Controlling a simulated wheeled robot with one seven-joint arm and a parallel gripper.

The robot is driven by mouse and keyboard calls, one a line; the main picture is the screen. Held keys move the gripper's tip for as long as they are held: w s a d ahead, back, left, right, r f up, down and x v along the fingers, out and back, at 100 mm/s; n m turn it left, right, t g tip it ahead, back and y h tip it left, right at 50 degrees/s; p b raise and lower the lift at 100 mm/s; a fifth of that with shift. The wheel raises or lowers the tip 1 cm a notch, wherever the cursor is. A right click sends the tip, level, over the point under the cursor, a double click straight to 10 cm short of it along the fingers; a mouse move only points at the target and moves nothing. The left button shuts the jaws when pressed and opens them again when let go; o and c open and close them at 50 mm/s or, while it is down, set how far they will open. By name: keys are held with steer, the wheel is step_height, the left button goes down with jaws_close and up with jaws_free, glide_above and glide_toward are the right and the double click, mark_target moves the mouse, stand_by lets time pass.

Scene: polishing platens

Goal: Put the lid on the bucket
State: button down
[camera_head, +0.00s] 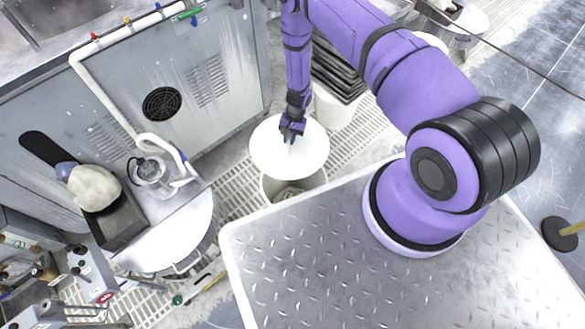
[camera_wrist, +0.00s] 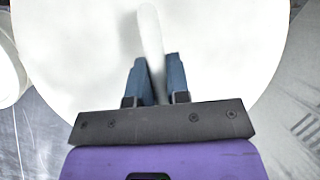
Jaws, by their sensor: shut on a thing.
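The white round lid (camera_head: 270,153) is held by my gripper (camera_head: 291,138) above and partly over the bucket. In the wrist view the lid (camera_wrist: 80,45) fills most of the picture, and its white upright handle (camera_wrist: 150,35) stands between the two blue fingers of my gripper (camera_wrist: 157,72). The gripper is shut on that handle. The bucket (camera_head: 268,188) is a pale round container on the floor grating below the lid. Part of its opening shows at the near side, with something greyish inside. The lid hides the rest of the rim. I cannot tell the exact gap between lid and bucket.
A grey metal cabinet (camera_head: 215,115) stands behind and left. A round drum (camera_head: 180,232) with a pump-like fitting is left of the bucket. Another white bucket (camera_head: 335,108) with dark stacked pads (camera_head: 338,75) stands behind right. My metal-plate base is in front.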

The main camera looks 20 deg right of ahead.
mark_target(300, 158)
steer(key=s+a+f+m, duration=0.1)
steer(key=s+f, duration=0.2)
steer(key=f, duration=0.5)
steer(key=s+f+m+t, duration=0.1)
steer(key=s+f, duration=0.3)
steer(key=f, duration=0.5)
steer(key=shift+a+f+m+y, duration=0.3)
steer(key=shift+a+m, duration=0.05)
steer(key=shift+m, duration=0.15)
steer(key=shift+f, duration=0.2)
steer(key=c, duration=1)
jaws_free()
steer(key=v, duration=1)
steer(key=shift+d+r, duration=0.15)
steer(key=shift+r, duration=0.2)
